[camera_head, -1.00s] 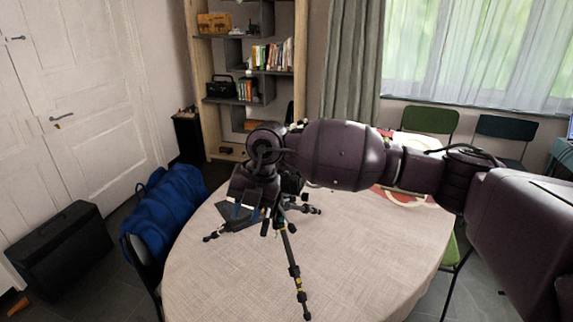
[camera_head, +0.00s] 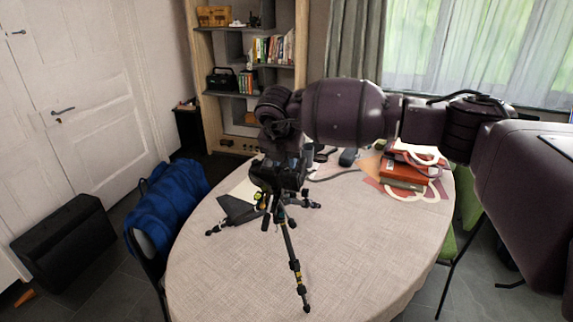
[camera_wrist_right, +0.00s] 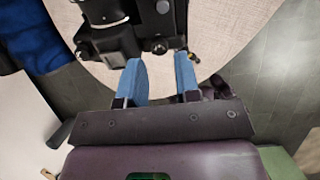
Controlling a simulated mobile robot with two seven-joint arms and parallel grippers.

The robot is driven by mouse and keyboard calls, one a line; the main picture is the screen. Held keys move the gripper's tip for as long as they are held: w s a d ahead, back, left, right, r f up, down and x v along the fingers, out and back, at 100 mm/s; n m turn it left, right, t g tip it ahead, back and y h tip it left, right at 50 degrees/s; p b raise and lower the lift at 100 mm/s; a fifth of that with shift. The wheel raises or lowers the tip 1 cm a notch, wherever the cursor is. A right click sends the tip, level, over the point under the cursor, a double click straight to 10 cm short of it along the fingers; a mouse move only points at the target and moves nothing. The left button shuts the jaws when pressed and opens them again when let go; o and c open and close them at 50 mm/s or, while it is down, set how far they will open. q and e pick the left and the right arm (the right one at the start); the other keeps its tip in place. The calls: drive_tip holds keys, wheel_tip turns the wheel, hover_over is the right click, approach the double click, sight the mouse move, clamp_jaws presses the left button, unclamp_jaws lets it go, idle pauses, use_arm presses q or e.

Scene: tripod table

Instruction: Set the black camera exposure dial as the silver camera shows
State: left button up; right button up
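The black camera (camera_head: 283,172) sits on top of a tripod (camera_head: 290,245) that stands on the round table. It also shows at the top of the right wrist view (camera_wrist_right: 118,42), with small round parts beside it. My right gripper (camera_wrist_right: 159,62) shows two blue fingers, spread apart, with their tips just short of the camera's edge. I see nothing held between them. In the head view the right hand is above and behind the black camera and its fingers are hidden. I cannot make out the silver camera or the dial's setting. My left gripper is not in view.
The table (camera_head: 350,255) has clear cloth at the front. Red books (camera_head: 403,172) and white ring shapes lie at its right back. A small dark object (camera_head: 347,157) and a cable lie behind the tripod.

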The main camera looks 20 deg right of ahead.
sight(287, 170)
drive_tip(key=shift+x, duration=1.65)
drive_tip(key=shift+c, duration=0.3)
clamp_jaws()
drive_tip(key=shift+a+f+n+b, duration=0.1)
drive_tip(key=shift+f+n+b, duration=0.15)
drive_tip(key=shift+n+b, duration=0.7)
drive_tip(key=shift+r+n, duration=0.15)
drive_tip(key=shift+n, duration=1.1)
drive_tip(key=shift+o, duration=0.3)
unclamp_jaws()
